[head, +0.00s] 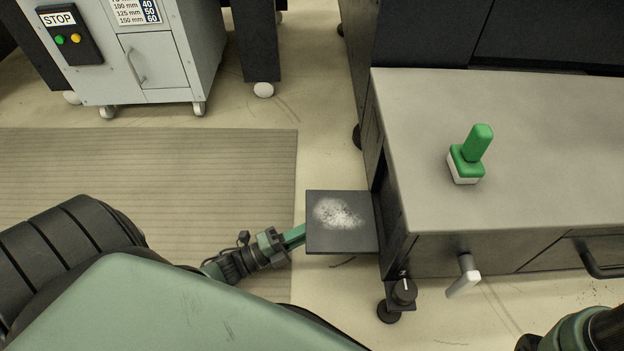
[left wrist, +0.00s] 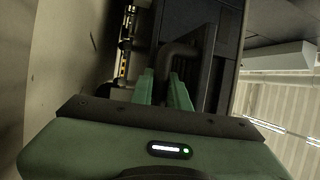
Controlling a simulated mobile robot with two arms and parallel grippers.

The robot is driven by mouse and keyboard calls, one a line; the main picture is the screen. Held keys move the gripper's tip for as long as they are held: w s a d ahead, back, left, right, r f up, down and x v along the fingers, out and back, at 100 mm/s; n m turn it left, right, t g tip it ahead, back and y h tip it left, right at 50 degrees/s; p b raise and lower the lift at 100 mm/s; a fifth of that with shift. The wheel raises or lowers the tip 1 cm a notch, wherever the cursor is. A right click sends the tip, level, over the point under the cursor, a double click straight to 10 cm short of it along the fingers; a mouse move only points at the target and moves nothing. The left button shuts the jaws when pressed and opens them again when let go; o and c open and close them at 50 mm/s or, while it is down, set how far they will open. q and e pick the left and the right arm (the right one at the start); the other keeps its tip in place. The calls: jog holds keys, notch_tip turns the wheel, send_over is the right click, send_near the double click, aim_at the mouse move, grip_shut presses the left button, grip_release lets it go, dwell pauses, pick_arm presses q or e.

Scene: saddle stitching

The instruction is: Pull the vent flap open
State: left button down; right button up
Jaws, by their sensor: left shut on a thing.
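The vent flap (head: 341,241) is a dark square plate with a pale dusty patch on top. It stands out to the left from the side of the grey cabinet (head: 500,110), roughly level, with a dark gap in the cabinet side beside it. My left gripper (head: 296,235) is at the flap's left edge, its fingertips partly hidden by the flap. In the left wrist view my left gripper's green fingers (left wrist: 165,90) are closed around a dark bent handle (left wrist: 178,52) in front of a dark panel. My right gripper is out of view; only part of that arm shows at bottom right.
A green-handled stamp-like tool (head: 470,155) stands on the cabinet top. A ribbed mat (head: 150,165) and open floor lie left of the flap. A wheeled grey cart (head: 150,55) stands behind.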

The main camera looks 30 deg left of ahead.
pick_arm(q)
jog(key=shift+f, duration=0.1)
jog(key=c, duration=1.4)
grip_release()
jog(key=shift+o, duration=0.2)
jog(key=shift+s+a, duration=0.1)
jog(key=shift+s+a, duration=0.15)
jog(key=shift+s, duration=0.1)
jog(key=shift+p+v, duration=1.1)
jog(key=shift+v, duration=2.5)
jog(key=shift+f, duration=0.1)
